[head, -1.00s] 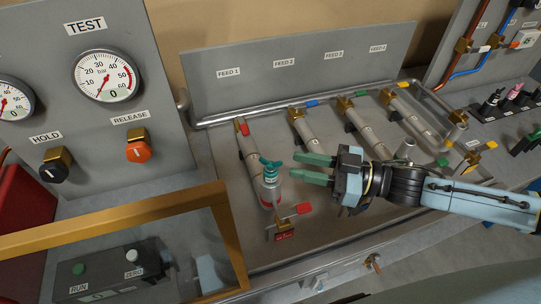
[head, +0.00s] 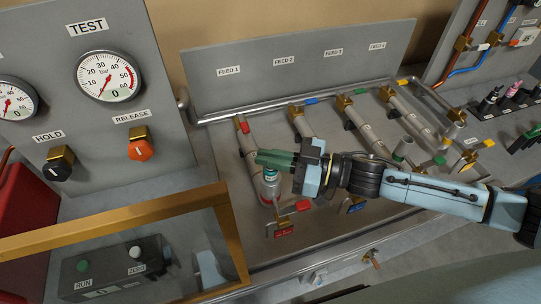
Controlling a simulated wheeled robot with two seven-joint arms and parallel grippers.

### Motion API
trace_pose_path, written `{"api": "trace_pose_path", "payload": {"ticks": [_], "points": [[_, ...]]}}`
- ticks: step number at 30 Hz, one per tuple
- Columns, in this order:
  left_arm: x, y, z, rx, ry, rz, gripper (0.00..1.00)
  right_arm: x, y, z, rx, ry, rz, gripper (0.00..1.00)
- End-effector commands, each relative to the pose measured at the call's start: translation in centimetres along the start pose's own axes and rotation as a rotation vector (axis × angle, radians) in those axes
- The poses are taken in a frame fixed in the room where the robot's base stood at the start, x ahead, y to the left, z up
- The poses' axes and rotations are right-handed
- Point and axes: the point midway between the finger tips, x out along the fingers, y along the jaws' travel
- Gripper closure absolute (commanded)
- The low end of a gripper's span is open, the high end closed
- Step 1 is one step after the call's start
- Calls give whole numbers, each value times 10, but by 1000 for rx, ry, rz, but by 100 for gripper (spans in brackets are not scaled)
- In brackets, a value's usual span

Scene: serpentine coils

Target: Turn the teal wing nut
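The teal wing nut (head: 271,177) sits on top of a grey cylindrical fitting (head: 269,189) at the near end of the FEED 1 pipe. Only its lower teal part shows, and its wings are hidden by the fingers. My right gripper (head: 274,160) reaches in from the right with its dark green fingers over the wing nut. The fingers lie close together, with the wings apparently between them.
A red-handled valve (head: 303,205) stands just right of the fitting, below my fingers. A brown-framed clear panel (head: 130,215) is at the near left. The gauge board (head: 120,125) stands at the left. Several more feed pipes lie to the right.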

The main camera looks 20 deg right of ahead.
Motion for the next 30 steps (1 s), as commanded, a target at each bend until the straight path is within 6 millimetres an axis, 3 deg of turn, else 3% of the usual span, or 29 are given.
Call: {"api": "trace_pose_path", "payload": {"ticks": [11, 30], "points": [[-1, 0, 1, 0, -2, 0, 26, 1, 1, -1, -2, 1, -27, 100], [-4, 0, 1, 0, -3, 0, 26, 0, 0, 0, 0, 2, -406, 100]]}}
